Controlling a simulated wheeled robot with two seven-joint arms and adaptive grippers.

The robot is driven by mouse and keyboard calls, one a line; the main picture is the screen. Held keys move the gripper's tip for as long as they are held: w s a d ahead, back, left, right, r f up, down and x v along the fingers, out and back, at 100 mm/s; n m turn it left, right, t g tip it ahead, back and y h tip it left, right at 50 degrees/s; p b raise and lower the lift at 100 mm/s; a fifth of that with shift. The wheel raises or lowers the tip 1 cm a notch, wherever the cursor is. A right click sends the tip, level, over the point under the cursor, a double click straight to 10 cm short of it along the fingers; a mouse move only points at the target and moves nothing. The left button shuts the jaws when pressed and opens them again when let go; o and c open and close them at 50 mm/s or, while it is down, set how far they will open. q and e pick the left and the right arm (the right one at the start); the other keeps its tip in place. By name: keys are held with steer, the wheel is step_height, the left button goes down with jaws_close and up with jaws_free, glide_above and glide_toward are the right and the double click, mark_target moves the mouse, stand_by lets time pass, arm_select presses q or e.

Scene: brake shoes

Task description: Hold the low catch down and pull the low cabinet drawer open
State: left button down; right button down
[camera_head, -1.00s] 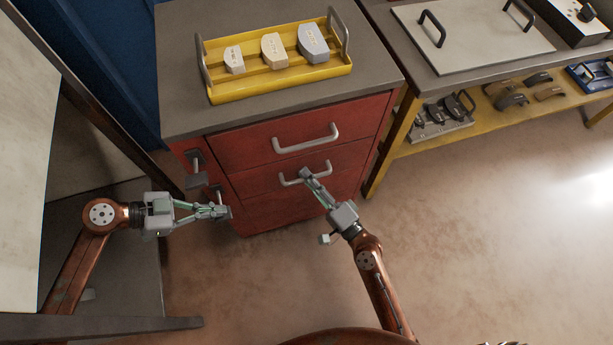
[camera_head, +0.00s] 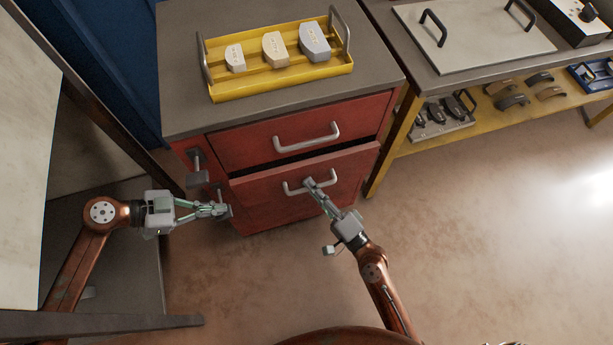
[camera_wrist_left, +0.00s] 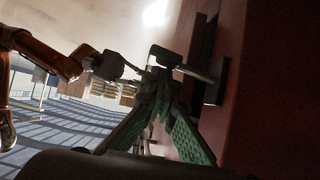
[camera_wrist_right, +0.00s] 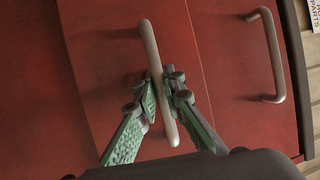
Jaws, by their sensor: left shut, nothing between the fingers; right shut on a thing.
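The red cabinet (camera_head: 262,220) has a low drawer (camera_head: 262,195) that stands out a little, with a dark gap above its front. My right gripper (camera_head: 309,184) is shut on the low drawer's pale bar handle (camera_head: 291,189); the right wrist view shows the fingers (camera_wrist_right: 163,92) around the handle (camera_wrist_right: 150,45). Two dark catches sit on the cabinet's left side, an upper one (camera_head: 197,179) and a lower one partly hidden by my left gripper. My left gripper (camera_head: 226,211) is shut and empty beside the low catch (camera_wrist_left: 165,57); whether it presses the catch down I cannot tell.
The upper drawer is shut, its handle (camera_head: 307,139) above my right gripper. A yellow tray (camera_head: 280,90) with three brake shoes stands on the cabinet top. A workbench (camera_head: 470,60) with a lower shelf is at the right. The floor in front is clear.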

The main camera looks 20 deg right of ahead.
arm_select(q)
steer(key=shift+f, duration=0.1)
arm_select(e)
steer(key=shift+s, duration=0.85)
steer(key=c, duration=2.3)
jaws_free()
steer(key=v, duration=1.2)
